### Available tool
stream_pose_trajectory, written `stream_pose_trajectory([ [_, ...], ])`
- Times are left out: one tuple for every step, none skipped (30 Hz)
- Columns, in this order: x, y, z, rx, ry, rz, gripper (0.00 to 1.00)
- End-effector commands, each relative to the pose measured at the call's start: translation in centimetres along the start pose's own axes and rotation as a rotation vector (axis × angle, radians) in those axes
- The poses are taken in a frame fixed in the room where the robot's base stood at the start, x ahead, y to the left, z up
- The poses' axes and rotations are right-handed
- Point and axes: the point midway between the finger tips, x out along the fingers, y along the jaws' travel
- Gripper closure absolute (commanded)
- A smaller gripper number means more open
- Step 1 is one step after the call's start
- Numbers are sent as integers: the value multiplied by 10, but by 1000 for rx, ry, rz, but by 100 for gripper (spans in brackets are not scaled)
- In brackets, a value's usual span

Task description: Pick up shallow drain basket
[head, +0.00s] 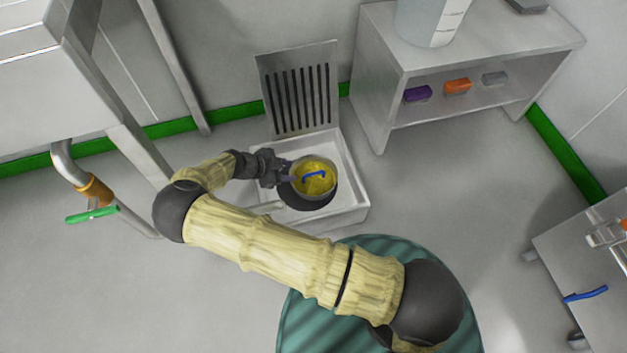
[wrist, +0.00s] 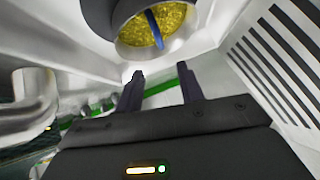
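The shallow drain basket (head: 313,197) looks like a round grey bowl with a yellow filling and a blue handle (head: 314,174) across its top. It is at the dark round opening of a white floor basin (head: 347,205). My gripper (head: 288,171) is low at the basket's left side in the head view. In the wrist view the basket (wrist: 143,51) is at the top, just past the fingertips, with its upper part cut off. My gripper's two fingers (wrist: 160,73) are apart with nothing between them. I cannot tell whether a finger touches the basket.
A slotted grate (head: 300,90) stands upright behind the basin. A steel shelf unit (head: 375,80) with small coloured blocks is at the back right. A pipe with a green handle (head: 92,215) is at the left. A metal cart (head: 590,255) is at the right.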

Motion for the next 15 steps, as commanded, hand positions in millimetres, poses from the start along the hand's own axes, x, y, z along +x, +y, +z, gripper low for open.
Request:
stream_pose_trajectory([
  [13,1,3,1,1,2,62],
  [19,2,3,1,1,3,62],
  [26,2,3,2,1,3,62],
  [31,2,3,2,0,3,62],
  [36,2,3,1,0,3,62],
  [44,2,3,1,1,3,62],
  [49,1,3,1,0,2,62],
  [54,1,3,1,0,2,62],
  [61,1,4,1,0,2,62],
  [66,1,4,1,0,2,62],
  [71,1,4,2,0,2,62],
  [77,1,3,2,0,2,62],
  [80,1,3,1,0,1,62],
  [82,1,3,0,0,1,62],
  [85,1,2,0,0,1,62],
])
